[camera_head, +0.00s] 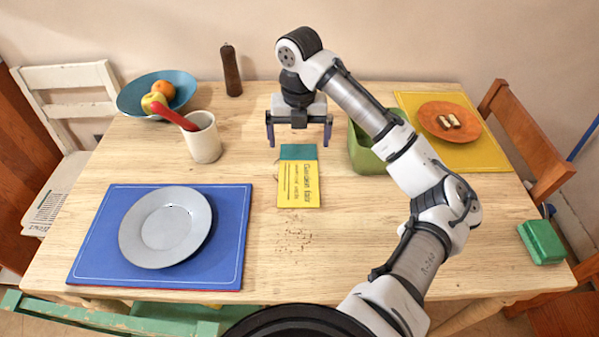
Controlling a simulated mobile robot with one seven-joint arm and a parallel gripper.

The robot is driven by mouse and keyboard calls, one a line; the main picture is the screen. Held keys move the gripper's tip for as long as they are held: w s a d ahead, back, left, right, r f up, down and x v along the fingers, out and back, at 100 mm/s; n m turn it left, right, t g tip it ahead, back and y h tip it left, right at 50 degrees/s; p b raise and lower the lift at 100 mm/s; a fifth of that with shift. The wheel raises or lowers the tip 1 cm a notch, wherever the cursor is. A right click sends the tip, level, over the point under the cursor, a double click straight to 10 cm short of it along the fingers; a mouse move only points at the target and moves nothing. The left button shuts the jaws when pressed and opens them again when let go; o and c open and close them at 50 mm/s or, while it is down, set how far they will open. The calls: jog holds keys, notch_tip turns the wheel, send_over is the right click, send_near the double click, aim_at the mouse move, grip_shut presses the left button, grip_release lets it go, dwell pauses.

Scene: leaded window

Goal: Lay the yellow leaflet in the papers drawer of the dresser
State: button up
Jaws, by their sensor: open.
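The yellow leaflet (298,187) lies flat on the wooden table, near its middle, with printed text and a teal band along its far end. My gripper (299,143) is open and empty, pointing down above the table just beyond the leaflet's teal end. Its two fingers are spread apart, and it appears clear of the leaflet. The dresser and its papers drawer are not seen in this view.
A green container (366,157) stands close right of the gripper, partly behind my arm. A white mug (203,142) with a red-handled item is on the left. A grey plate (165,227) sits on a blue mat (233,240). Crumbs lie nearer than the leaflet.

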aim_at(299, 172)
notch_tip(299, 172, down, 10)
jog(key=shift+w+a+f+p, duration=0.1)
jog(key=shift+p, duration=0.6)
jog(key=c, duration=0.8)
jog(key=shift+o, duration=0.2)
jog(key=shift+r, duration=0.2)
